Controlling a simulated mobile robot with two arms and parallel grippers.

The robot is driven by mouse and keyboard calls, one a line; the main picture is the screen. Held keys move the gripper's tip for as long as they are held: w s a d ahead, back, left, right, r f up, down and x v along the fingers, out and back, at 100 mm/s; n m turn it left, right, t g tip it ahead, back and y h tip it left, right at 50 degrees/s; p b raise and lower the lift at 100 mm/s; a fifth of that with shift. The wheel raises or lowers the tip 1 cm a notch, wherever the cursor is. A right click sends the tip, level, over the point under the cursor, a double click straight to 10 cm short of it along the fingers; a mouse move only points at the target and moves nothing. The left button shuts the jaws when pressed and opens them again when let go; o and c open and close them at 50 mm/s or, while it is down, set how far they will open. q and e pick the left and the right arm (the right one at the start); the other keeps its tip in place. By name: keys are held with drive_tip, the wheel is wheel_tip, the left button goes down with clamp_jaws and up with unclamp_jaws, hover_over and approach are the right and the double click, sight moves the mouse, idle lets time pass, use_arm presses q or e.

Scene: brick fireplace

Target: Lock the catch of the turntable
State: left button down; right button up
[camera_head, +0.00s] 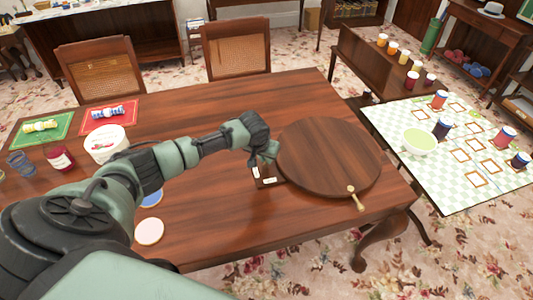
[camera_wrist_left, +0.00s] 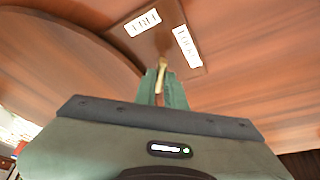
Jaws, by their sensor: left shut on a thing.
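The round wooden turntable (camera_head: 330,157) lies on the dining table; its curved edge (camera_wrist_left: 75,50) fills the left of the wrist view. Beside it is a dark catch plate (camera_head: 268,182) with two white labels, which seem to read FREE (camera_wrist_left: 142,22) and LOCK (camera_wrist_left: 187,46). My left gripper (camera_head: 269,153) is at the turntable's left edge, over the plate. In the wrist view its fingers (camera_wrist_left: 162,88) are closed around a small brass catch lever (camera_wrist_left: 162,66). The lever's tip is near the lower end of the LOCK label; its exact setting is unclear. My right gripper is not visible.
A white tub (camera_head: 106,144), jars and coloured mats stand at the table's left. A checked table (camera_head: 440,185) with a bowl and cups stands at right. Wood before the turntable is clear.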

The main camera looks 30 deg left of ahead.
use_arm(q)
drive_tip(key=m, duration=0.1)
drive_tip(key=m+h, duration=0.1)
drive_tip(key=m, duration=0.1)
drive_tip(key=shift+a+f, duration=0.1)
drive_tip(key=shift+a, duration=0.1)
drive_tip(key=shift+m+h, duration=0.4)
drive_tip(key=shift+m, duration=0.4)
drive_tip(key=m+h+b, duration=0.1)
drive_tip(key=m+b, duration=0.1)
drive_tip(key=m, duration=0.1)
drive_tip(key=shift+a+f+b, duration=0.1)
drive_tip(key=shift+a+b, duration=0.1)
drive_tip(key=shift+b, duration=0.2)
drive_tip(key=shift+w+m+g+h+b, duration=0.1)
drive_tip(key=shift+m+g+h+b, duration=0.35)
drive_tip(key=shift+m+b, duration=0.8)
drive_tip(key=shift+m, duration=0.25)
drive_tip(key=c, duration=1.5)
unclamp_jaws()
drive_tip(key=shift+r, duration=0.2)
drive_tip(key=shift+a, duration=0.1)
